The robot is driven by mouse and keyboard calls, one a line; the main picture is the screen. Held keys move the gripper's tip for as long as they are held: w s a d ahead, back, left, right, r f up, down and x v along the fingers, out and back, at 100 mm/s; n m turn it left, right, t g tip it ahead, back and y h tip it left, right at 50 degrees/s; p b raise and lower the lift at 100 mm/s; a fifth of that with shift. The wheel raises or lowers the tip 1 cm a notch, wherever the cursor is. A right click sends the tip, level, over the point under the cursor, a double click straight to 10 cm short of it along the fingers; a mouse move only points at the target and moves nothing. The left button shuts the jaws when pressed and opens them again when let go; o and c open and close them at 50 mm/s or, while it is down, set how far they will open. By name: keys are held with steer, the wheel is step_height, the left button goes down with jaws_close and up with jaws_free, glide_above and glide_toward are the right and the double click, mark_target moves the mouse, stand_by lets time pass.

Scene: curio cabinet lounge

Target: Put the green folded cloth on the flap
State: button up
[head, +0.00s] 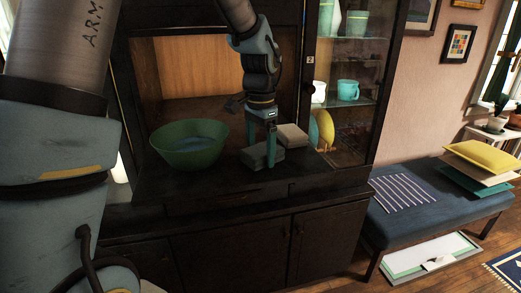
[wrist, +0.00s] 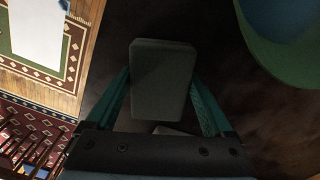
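The green folded cloth (head: 262,155), a dark grey-green block, is at the front right of the dark cabinet flap (head: 205,180). It also shows in the wrist view (wrist: 163,80), between my two fingers. My gripper (head: 261,146) points down over the cloth with one finger at each side of it. The fingertips lie close to its edges; I cannot tell whether they press on it. I also cannot tell whether its underside rests on the flap or is slightly above it.
A green bowl (head: 189,146) stands on the flap to the left. A pale folded cloth (head: 291,135) lies close behind the green one. A glass-fronted cabinet (head: 347,60) with cups is at the right. A blue bench (head: 430,208) with cloths and a cushion stands further right.

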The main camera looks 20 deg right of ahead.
mark_target(261, 149)
steer(key=shift+o, duration=0.8)
steer(key=shift+r, duration=0.1)
step_height(261, 149, up, 12)
steer(key=b, duration=0.2)
